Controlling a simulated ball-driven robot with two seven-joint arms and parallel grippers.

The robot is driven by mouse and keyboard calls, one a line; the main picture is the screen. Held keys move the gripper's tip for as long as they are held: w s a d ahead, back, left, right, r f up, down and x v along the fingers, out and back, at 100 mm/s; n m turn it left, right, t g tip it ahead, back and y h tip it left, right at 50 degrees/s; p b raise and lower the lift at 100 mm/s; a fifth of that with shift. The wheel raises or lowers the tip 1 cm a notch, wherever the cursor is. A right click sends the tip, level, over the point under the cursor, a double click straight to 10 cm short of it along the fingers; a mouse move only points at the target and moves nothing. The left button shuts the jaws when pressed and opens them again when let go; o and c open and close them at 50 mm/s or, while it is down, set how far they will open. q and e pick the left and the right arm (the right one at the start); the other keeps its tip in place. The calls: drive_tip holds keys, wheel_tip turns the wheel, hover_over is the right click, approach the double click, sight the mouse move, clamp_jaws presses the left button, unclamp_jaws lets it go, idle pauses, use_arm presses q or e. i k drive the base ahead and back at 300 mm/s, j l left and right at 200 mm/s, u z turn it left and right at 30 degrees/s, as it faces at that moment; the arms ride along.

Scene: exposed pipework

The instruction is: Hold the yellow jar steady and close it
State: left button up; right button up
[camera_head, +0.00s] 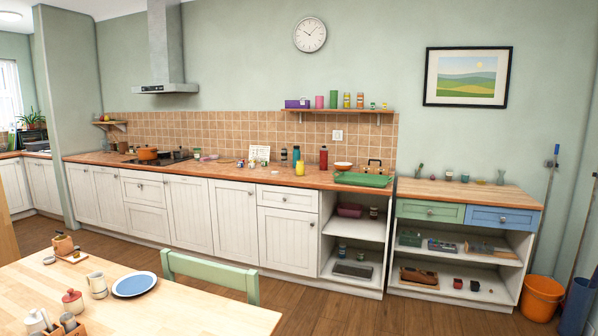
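A small yellow upright container (300,168), which looks like the yellow jar, stands on the long wooden counter (225,172), near its front edge. It is too small and far off to tell whether a lid is on it. I cannot pick out a separate lid for it. Neither of my grippers is in view.
A red bottle (323,158) and a dark bottle (284,157) stand near the yellow container. A green tray (363,180) lies to its right. A dining table (190,308) and green chair (209,272) fill the near left. Open wooden floor lies before the cabinets.

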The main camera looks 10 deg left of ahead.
sight(300, 169)
drive_tip(key=i+l+z, duration=0.1)
drive_tip(key=i+l, duration=0.15)
drive_tip(key=i, duration=0.35)
drive_tip(key=i+l+z, duration=0.15)
drive_tip(key=i, duration=0.45)
drive_tip(key=i+l+z, duration=0.1)
drive_tip(key=i, duration=0.5)
drive_tip(key=i+u, duration=0.2)
drive_tip(key=i, duration=0.3)
drive_tip(key=i+u, duration=0.2)
drive_tip(key=i, duration=0.3)
drive_tip(key=i+l+u, duration=0.15)
drive_tip(key=i, duration=0.35)
drive_tip(key=i+l+u, duration=0.2)
drive_tip(key=i, duration=0.25)
drive_tip(key=i+j, duration=0.4)
drive_tip(key=i, duration=0.15)
drive_tip(key=i+j, duration=0.4)
drive_tip(key=i, duration=0.2)
drive_tip(key=i+j+z, duration=0.25)
drive_tip(key=j+z, duration=0.15)
drive_tip(key=j, duration=0.45)
drive_tip(key=i+j+z, duration=0.1)
drive_tip(key=j+z, duration=0.3)
drive_tip(key=j, duration=0.45)
drive_tip(key=j+z, duration=0.4)
drive_tip(key=j, duration=0.5)
